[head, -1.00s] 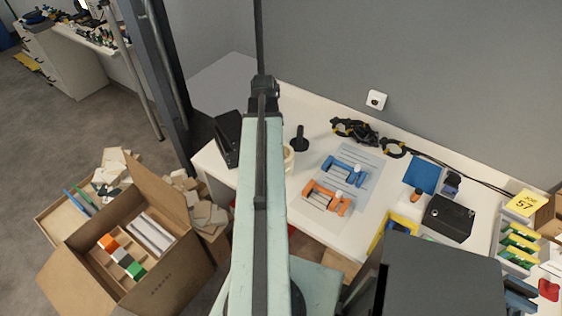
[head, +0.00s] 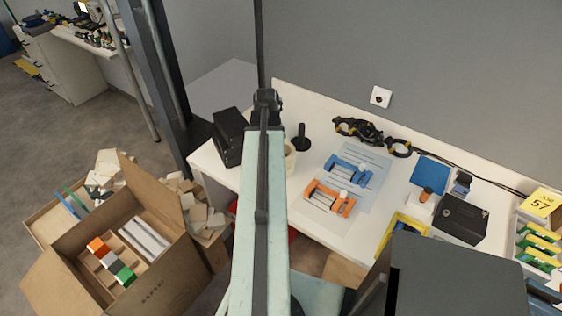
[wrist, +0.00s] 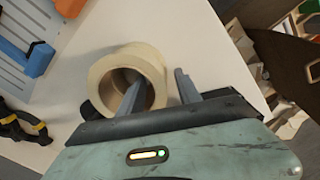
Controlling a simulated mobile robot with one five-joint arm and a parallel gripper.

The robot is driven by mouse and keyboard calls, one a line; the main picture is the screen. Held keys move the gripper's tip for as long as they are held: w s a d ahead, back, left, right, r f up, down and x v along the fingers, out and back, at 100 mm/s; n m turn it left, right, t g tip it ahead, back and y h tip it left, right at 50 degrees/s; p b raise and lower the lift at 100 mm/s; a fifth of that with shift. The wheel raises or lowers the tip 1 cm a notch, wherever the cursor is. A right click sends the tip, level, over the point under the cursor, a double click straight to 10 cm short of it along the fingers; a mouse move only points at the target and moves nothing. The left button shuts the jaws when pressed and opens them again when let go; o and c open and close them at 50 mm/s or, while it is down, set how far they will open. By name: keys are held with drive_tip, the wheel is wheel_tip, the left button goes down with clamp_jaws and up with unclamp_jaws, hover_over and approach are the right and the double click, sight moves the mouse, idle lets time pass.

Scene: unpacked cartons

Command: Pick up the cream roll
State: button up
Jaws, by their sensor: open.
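The cream roll (wrist: 107,81) lies on the white table in the wrist view, with its round hole facing up towards the camera. In the head view only a sliver of the roll (head: 290,160) shows beside my arm, which hides the rest. My gripper (wrist: 160,78) is open. One finger shows over or in the roll's hole, and the other is outside the roll on the right, so the right wall lies between them. Whether either finger touches the roll cannot be told.
A black stand (head: 301,140) is close to the roll. A black box (head: 230,136) stands at the table's left end. Blue and orange clamps (head: 329,198) lie to the right. An open carton (head: 150,290) is on the floor at left.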

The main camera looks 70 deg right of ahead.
drive_tip(key=shift+r, duration=0.1)
clamp_jaws()
wheel_tip(320, 180, up, 10)
drive_tip(key=p, duration=1)
drive_tip(key=shift+r+p, duration=0.15)
drive_tip(key=shift+p, duration=0.15)
drive_tip(key=shift+f, duration=0.2)
